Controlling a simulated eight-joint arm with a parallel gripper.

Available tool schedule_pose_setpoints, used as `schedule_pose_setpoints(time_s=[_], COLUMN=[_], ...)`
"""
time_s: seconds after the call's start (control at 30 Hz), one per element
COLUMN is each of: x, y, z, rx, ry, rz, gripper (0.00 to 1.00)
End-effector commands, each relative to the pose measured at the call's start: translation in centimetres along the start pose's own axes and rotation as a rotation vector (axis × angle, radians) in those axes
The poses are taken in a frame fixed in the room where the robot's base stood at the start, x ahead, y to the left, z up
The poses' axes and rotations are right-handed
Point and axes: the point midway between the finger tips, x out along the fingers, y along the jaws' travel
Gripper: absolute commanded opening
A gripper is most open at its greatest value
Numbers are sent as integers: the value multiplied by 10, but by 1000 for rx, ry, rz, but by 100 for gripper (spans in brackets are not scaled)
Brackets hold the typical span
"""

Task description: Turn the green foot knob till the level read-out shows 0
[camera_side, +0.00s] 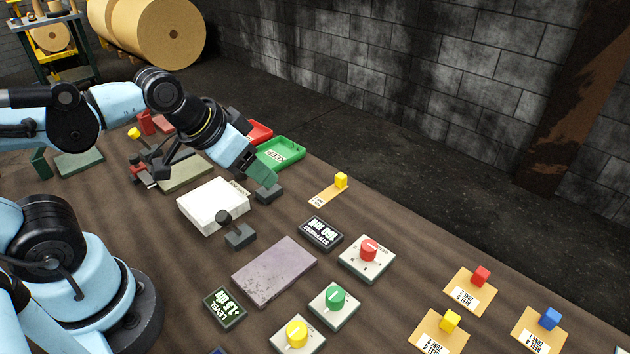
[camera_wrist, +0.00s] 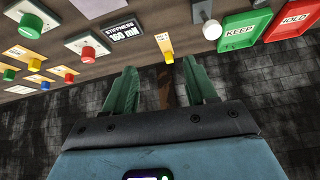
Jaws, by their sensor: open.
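The green foot knob (camera_side: 335,296) sits on a pale square base near the front of the table in the side view. It also appears at the upper left of the wrist view (camera_wrist: 30,22). The level read-out (camera_side: 224,308) is a dark panel left of the knob. It shows a plus value that looks like +15 or +1.5; the text is upside down and small. My gripper (camera_side: 262,178) is open and empty, behind and left of the knob, near the green KEEP tray. Its two green fingers stand apart in the wrist view (camera_wrist: 160,85).
A red knob (camera_side: 369,248) and a yellow knob (camera_side: 296,332) flank the green one. A grey-purple slab (camera_side: 275,271), stiffness read-out (camera_side: 322,233), white block (camera_side: 212,206), green KEEP tray (camera_side: 300,155) and several tagged coloured blocks stand around. Bare tabletop lies between the red knob and tags.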

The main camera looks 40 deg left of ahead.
Motion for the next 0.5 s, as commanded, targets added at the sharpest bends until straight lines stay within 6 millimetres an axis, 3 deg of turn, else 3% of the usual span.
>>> schedule_pose_setpoints(time_s=[0.2,0.3,0.4,0.5], x=[0,-5,-9,-11], y=[90,125,147,158], z=[3,12,19,23], rx=[480,681,818,883], ry=[-115,-147,-164,-170], rz=[258,371,450,488], gripper=[57,57,57,57])
